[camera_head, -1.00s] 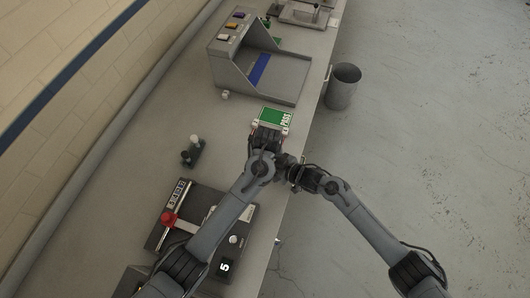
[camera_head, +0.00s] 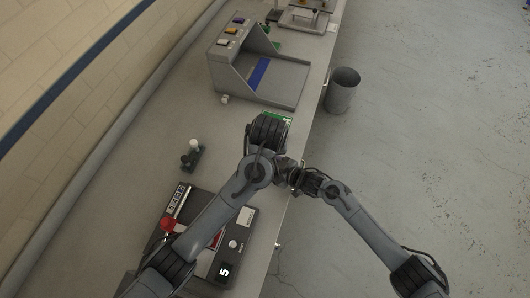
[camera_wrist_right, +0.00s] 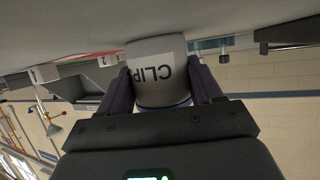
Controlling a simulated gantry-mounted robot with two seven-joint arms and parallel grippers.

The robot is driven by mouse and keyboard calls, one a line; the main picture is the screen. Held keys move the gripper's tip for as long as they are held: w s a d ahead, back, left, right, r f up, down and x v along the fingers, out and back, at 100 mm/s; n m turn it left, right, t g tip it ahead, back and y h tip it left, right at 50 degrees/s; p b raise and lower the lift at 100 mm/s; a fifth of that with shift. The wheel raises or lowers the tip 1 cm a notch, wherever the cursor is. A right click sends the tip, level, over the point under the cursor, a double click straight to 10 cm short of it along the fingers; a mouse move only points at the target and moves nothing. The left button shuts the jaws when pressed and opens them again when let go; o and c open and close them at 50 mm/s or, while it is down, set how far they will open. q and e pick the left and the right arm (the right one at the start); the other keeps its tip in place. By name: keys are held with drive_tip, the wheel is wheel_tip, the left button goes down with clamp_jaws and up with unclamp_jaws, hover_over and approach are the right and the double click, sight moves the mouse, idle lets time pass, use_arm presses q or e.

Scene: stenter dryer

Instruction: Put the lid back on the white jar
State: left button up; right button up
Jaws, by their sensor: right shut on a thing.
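In the right wrist view, the white jar (camera_wrist_right: 160,52) shows upside down with "CLIP" lettering on its side. My right gripper (camera_wrist_right: 163,85) is shut on it, one dark finger on each side. The jar's far end in the picture meets the grey bench surface; I cannot tell whether it touches. In the head view, my right gripper (camera_head: 290,172) is near the bench's right edge, and the jar is hidden by my arms. My left gripper (camera_head: 268,130) is over the bench just beyond it, fingertips hidden from above. I cannot make out the lid in either view.
A green card (camera_head: 281,116) lies partly under my left gripper. A grey machine with coloured buttons (camera_head: 228,45) stands farther up the bench (camera_head: 150,140). A black stand with a white knob (camera_head: 192,157) is to the left. A grey bin (camera_head: 341,92) stands beyond the right edge.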

use_arm(q)
drive_tip(key=shift+r, duration=0.3)
use_arm(e)
drive_tip(key=o, duration=1.6)
use_arm(q)
drive_tip(key=shift+r, duration=0.2)
use_arm(e)
drive_tip(key=v, duration=1)
drive_tip(key=shift+s+d+r, duration=0.2)
drive_tip(key=shift+d, duration=0.1)
